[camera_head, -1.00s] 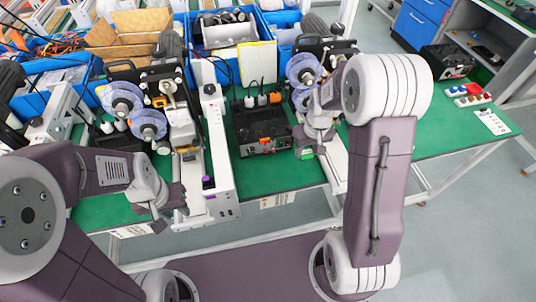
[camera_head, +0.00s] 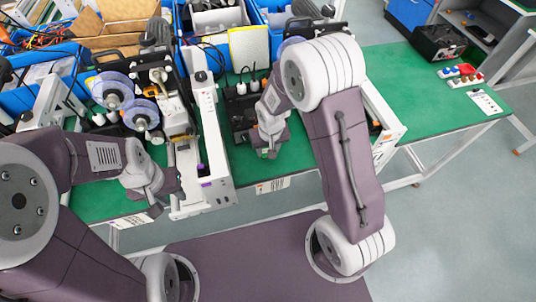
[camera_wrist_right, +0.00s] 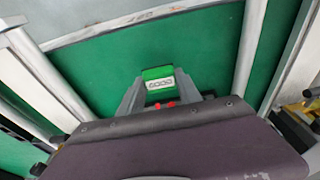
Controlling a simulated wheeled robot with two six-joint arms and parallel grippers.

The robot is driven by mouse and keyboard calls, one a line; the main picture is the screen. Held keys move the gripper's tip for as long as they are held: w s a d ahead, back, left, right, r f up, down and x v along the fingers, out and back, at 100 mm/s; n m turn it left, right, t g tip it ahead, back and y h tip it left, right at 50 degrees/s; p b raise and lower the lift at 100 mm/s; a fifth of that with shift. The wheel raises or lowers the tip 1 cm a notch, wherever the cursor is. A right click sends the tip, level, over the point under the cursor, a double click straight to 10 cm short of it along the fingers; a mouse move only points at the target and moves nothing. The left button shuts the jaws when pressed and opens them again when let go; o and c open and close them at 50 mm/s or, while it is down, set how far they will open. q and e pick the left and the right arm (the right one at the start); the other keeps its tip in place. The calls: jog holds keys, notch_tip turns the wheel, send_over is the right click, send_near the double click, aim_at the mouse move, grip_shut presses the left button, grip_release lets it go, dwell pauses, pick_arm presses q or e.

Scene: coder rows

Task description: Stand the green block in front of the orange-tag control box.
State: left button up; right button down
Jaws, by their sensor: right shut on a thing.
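The green block (camera_wrist_right: 157,74), with a pale marked face, sits between the fingers of my right gripper (camera_wrist_right: 159,88) in the right wrist view. In the head view my right gripper (camera_head: 268,150) is shut on it, and only a small green part of the block (camera_head: 263,154) shows. The gripper is at the front of the black control box (camera_head: 240,118), over the green bench top. The arm hides much of the box, and its orange tag is hidden. I cannot tell whether the block touches the bench. My left gripper (camera_head: 166,196) is open and empty near the bench's front edge.
A long white unit (camera_head: 211,145) stands left of the control box. Reel machines (camera_head: 130,105) stand farther left. Blue bins (camera_head: 215,20) line the back.

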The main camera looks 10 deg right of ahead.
notch_tip(320, 180, down, 3)
jog(key=shift+f, duration=0.15)
jog(key=shift+w+f, duration=0.1)
jog(key=shift+f, duration=0.2)
